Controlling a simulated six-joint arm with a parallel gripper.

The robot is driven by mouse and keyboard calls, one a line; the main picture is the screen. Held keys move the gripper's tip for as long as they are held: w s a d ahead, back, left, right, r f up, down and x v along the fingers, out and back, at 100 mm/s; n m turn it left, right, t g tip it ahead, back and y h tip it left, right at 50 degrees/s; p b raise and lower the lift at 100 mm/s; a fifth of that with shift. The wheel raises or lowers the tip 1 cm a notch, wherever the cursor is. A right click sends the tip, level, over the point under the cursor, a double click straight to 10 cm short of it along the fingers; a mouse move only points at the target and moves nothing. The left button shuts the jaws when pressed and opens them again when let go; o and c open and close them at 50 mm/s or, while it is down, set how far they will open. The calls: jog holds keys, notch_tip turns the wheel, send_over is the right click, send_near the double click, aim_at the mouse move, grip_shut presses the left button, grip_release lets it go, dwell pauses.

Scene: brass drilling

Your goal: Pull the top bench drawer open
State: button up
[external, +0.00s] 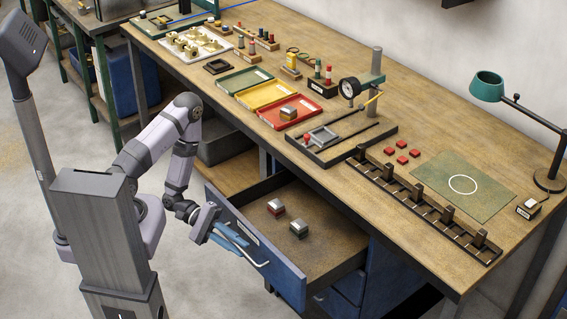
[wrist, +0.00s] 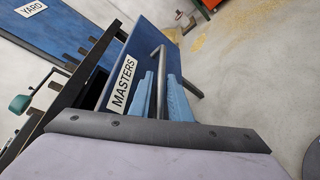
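The top bench drawer stands pulled well out of the bench. Its blue front (external: 277,262) bears a label reading MASTERS in the wrist view (wrist: 122,84). Its bar handle (external: 257,262) also shows in the wrist view (wrist: 161,60). My gripper (external: 240,239) is at the handle, towards the left part of the drawer front. In the wrist view its two light-blue fingers (wrist: 163,97) lie on either side of the bar, close against it.
More blue drawers (external: 345,288) sit below; one in the wrist view is labelled YARD (wrist: 30,9). The bench top (external: 330,150) above holds trays, a dial gauge stand (external: 350,88), a dark rack (external: 420,208) and a green lamp (external: 487,86).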

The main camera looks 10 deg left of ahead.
notch_tip(320, 180, up, 10)
jog(key=p, duration=0.8)
